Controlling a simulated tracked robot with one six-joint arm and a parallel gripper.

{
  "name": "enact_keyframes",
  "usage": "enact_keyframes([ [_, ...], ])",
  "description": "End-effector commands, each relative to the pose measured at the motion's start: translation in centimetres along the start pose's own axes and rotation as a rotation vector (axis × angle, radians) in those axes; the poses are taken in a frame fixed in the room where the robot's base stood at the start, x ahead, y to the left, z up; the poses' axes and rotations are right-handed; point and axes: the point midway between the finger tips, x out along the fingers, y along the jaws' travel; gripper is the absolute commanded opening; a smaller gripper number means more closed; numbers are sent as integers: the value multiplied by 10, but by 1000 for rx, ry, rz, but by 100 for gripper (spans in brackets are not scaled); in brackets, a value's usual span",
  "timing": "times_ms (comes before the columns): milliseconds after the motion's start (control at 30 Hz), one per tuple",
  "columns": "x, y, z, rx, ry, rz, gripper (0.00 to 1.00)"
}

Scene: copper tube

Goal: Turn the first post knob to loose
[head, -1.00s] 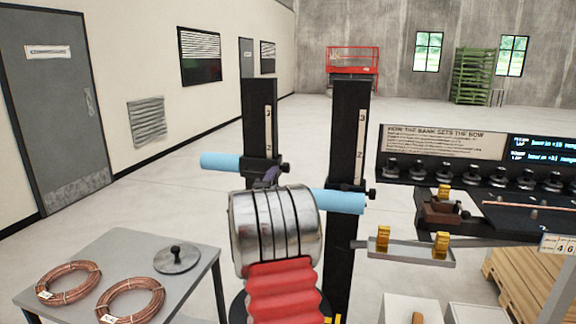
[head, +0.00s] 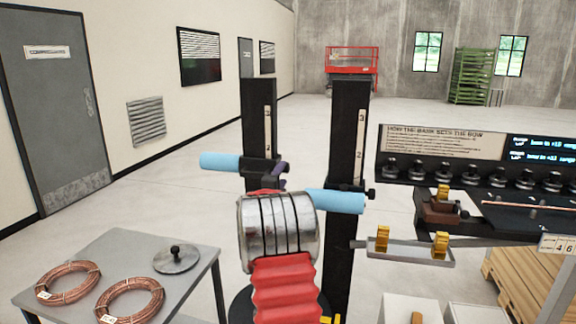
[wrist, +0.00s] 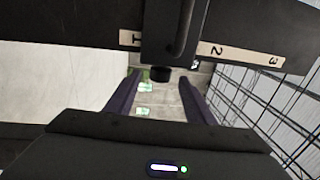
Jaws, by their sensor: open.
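Two black upright posts with number scales stand ahead: the left post (head: 258,115) and the right post (head: 347,130). Each carries a sliding clamp with a light blue roller, left (head: 220,161) and right (head: 335,201). A small black knob (head: 284,168) sticks out from the left post's clamp. My gripper (head: 276,174) is at this knob, partly hidden behind my arm. In the wrist view a post with marks 1, 2 and 3 crosses the top, and a round black knob (wrist: 160,74) sits between the tips of my open purple fingers. Contact cannot be told.
The right post's knob (head: 371,193) faces a tray (head: 405,252) with brass pieces. A black bench with a row of knobs (head: 460,175) stands at right. A grey table (head: 205,262) with copper coils stands at lower left.

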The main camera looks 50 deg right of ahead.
Motion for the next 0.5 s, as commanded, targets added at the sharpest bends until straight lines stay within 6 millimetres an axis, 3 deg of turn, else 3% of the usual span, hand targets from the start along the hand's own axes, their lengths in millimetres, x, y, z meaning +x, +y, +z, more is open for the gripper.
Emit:
enact_keyframes([
  [500, 57, 0, -1, -1, 1, 0, 49],
])
